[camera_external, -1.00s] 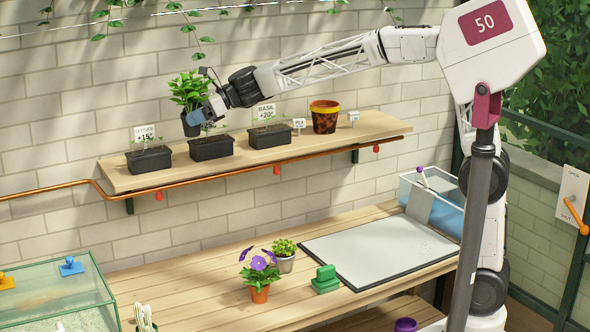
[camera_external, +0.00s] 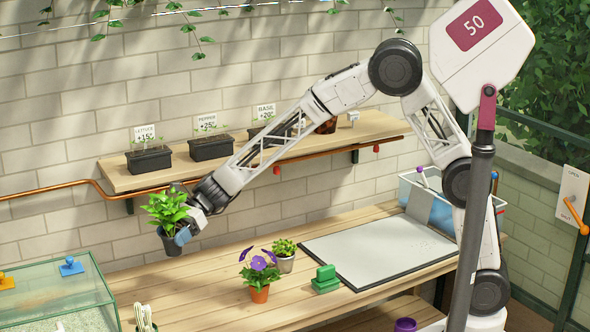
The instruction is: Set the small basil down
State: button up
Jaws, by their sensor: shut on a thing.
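The leafy green basil (camera_external: 168,208) stands in a dark grey pot (camera_external: 172,241). My gripper (camera_external: 182,236) is shut on the pot from its right side. The plant is about upright and appears to be held in the air over the back left of the wooden bench (camera_external: 190,272). The pot shows against the wall, below the shelf's left end. The far finger is hidden behind the pot and leaves.
A purple-flowered pot (camera_external: 259,293), a small plant in a grey pot (camera_external: 285,262) and a green block (camera_external: 325,280) stand mid-bench. A glass tank (camera_external: 60,290) is at left. The shelf (camera_external: 122,178) holds several seedling trays. A grey mat (camera_external: 380,250) lies at right.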

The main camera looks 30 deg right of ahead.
notch_tip(320, 180, down, 11)
jog(key=s+d+n+g, duration=0.1)
jog(key=s+d, duration=0.1)
jog(key=shift+d+r, duration=0.2)
jog(key=shift+s, duration=0.1)
jog(key=shift+h, duration=0.3)
jog(key=shift+f, duration=3.1)
jog(key=shift+f, duration=0.1)
jog(key=shift+f, duration=1.8)
jog(key=shift+f, duration=0.1)
jog(key=o, duration=1)
